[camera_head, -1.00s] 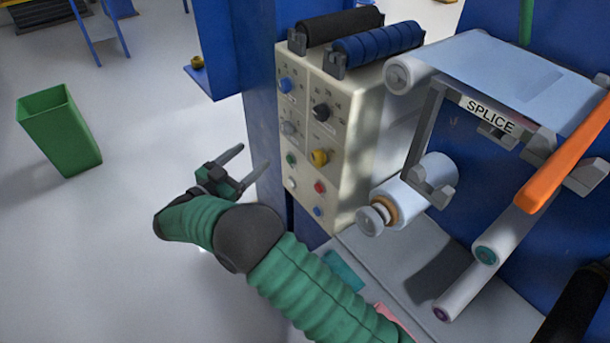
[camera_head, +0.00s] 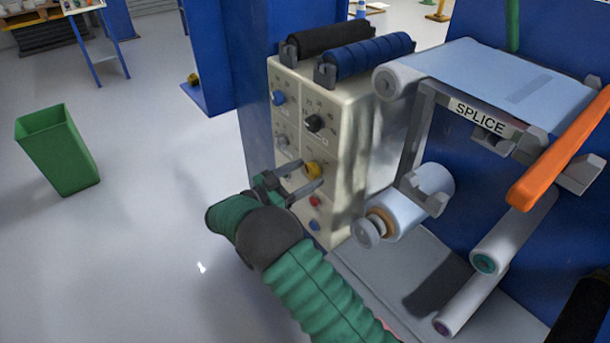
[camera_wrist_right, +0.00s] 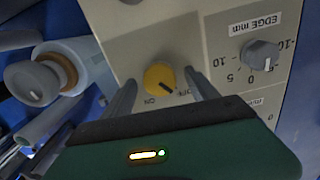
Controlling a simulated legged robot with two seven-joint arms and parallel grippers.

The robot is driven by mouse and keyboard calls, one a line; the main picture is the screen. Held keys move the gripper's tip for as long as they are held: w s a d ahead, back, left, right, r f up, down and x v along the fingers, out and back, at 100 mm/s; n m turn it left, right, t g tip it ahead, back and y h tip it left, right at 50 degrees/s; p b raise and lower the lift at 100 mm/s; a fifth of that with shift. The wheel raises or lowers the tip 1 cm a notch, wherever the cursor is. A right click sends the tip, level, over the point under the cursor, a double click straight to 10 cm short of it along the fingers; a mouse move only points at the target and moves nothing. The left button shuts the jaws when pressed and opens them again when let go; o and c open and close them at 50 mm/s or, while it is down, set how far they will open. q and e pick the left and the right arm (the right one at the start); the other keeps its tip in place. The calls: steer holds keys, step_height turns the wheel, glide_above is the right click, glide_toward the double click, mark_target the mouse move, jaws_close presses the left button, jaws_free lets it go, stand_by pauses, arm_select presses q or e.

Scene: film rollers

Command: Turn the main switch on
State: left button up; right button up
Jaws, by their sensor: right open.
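The main switch looks to be the yellow knob (camera_head: 312,170) low on the beige control panel (camera_head: 345,180). In the right wrist view the yellow knob (camera_wrist_right: 159,77) has ON and OFF labels below it, and its dark mark points down and right toward OFF. My right gripper (camera_head: 307,177) is open in front of the panel. In the right wrist view its fingers (camera_wrist_right: 162,83) are on either side of the knob; whether they touch it I cannot tell. My left gripper is not in view.
Other knobs and buttons sit close by: a black knob (camera_head: 315,123), a blue knob (camera_head: 279,98) and a red button (camera_head: 315,201). A film roller (camera_head: 410,205) juts out right of the panel. A green bin (camera_head: 60,150) stands on open floor at left.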

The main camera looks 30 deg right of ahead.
steer(key=shift+d, duration=0.35)
steer(key=shift+a, duration=0.1)
steer(key=shift+c, duration=0.5)
steer(key=shift+c, duration=1.1)
steer(key=c, duration=1)
steer(key=shift+c, duration=0.2)
